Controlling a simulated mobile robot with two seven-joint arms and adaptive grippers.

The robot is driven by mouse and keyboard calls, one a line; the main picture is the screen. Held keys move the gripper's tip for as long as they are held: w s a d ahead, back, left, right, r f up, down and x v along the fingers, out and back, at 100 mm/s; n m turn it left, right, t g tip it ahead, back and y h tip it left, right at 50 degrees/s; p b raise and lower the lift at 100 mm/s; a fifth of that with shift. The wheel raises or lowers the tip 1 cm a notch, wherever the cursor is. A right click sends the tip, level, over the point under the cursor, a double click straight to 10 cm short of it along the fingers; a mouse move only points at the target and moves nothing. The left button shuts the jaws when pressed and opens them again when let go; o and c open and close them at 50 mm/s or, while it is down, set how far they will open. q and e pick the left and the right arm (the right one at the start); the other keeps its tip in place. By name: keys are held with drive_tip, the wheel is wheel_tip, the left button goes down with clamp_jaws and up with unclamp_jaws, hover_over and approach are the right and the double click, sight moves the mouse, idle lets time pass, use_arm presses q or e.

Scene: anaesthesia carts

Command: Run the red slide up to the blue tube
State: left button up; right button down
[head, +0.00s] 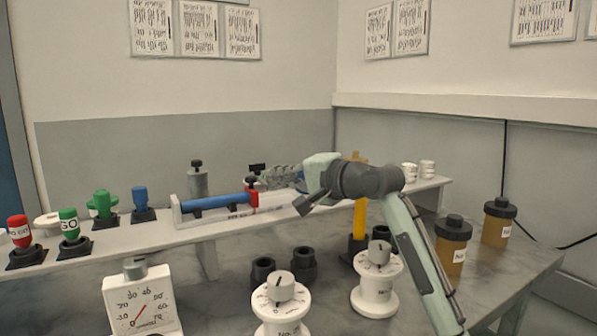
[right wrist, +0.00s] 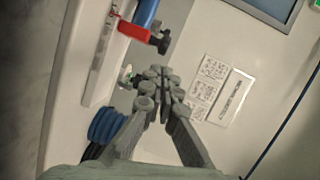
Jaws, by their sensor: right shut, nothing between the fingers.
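The blue tube (head: 213,202) lies along a grey rail holder (head: 190,219) on the raised shelf. The red slide (head: 252,197) sits at the tube's right end, upright on the rail, with no clear gap between them. In the right wrist view the red slide (right wrist: 134,31), with a black knob, adjoins the blue tube (right wrist: 146,11). My right gripper (head: 264,178) is shut and empty, just right of and behind the slide in the head view. In the right wrist view its fingertips (right wrist: 158,76) are below the slide, apart from it. My left gripper is out of view.
Green, red and blue capped bottles stand on the shelf's left. White dial knobs (head: 281,300), black cups (head: 304,264) and amber jars (head: 452,240) stand on the counter in front. A blue coil (right wrist: 106,124) lies beside my right fingers. A yellow post (head: 359,218) stands near my arm.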

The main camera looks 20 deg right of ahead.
sight(251, 191)
drive_tip(key=shift+w+a+f, duration=0.15)
drive_tip(key=shift+w+a, duration=0.05)
drive_tip(key=shift+a, duration=0.6)
drive_tip(key=shift+a, duration=0.1)
drive_tip(key=shift+a, duration=0.45)
